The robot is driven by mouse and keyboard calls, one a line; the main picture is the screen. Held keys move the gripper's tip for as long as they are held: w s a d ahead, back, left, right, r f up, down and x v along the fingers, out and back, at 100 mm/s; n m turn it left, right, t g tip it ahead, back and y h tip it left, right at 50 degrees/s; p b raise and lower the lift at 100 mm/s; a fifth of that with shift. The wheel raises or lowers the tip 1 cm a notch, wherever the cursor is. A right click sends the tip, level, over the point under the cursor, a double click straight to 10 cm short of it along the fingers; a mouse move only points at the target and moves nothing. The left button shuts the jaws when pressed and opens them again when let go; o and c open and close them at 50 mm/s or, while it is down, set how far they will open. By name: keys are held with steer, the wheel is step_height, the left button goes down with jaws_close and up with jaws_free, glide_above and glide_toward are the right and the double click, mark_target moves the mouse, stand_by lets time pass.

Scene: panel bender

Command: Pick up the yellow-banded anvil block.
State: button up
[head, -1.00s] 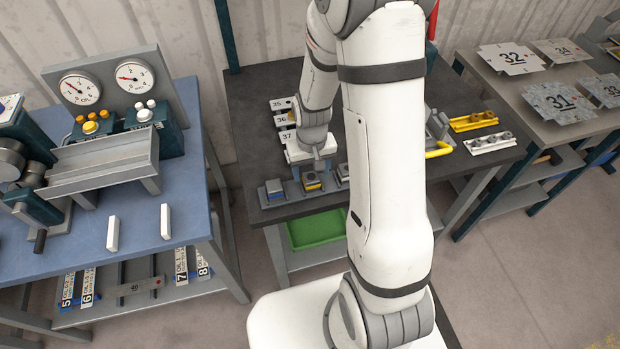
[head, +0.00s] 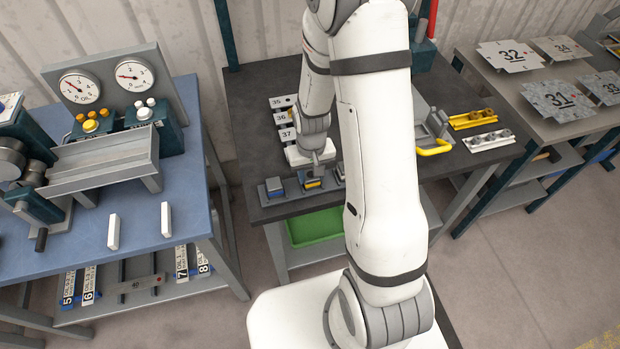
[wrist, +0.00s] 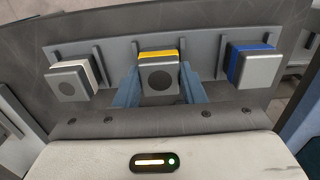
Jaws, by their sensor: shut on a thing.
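The yellow-banded anvil block (wrist: 159,74) sits in the middle of a grey rack (wrist: 115,57) in the wrist view, a grey block with a round dark mark and a yellow band at its top. My gripper (wrist: 160,92) has its two blue-grey fingers on either side of this block and is shut on it. The block still appears to be at its place in the rack; I cannot tell whether it is lifted. In the head view the yellow-banded block (head: 312,184) shows just below my gripper (head: 318,170), partly hidden by it.
A white-banded block (wrist: 72,82) stands to the left and a blue-banded block (wrist: 252,66) to the right in the wrist view, with upright dividers between. The rack is near the front edge of the dark bench (head: 262,95). A yellow handle (head: 434,151) lies right of my arm.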

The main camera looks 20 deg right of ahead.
steer(key=c, duration=0.4)
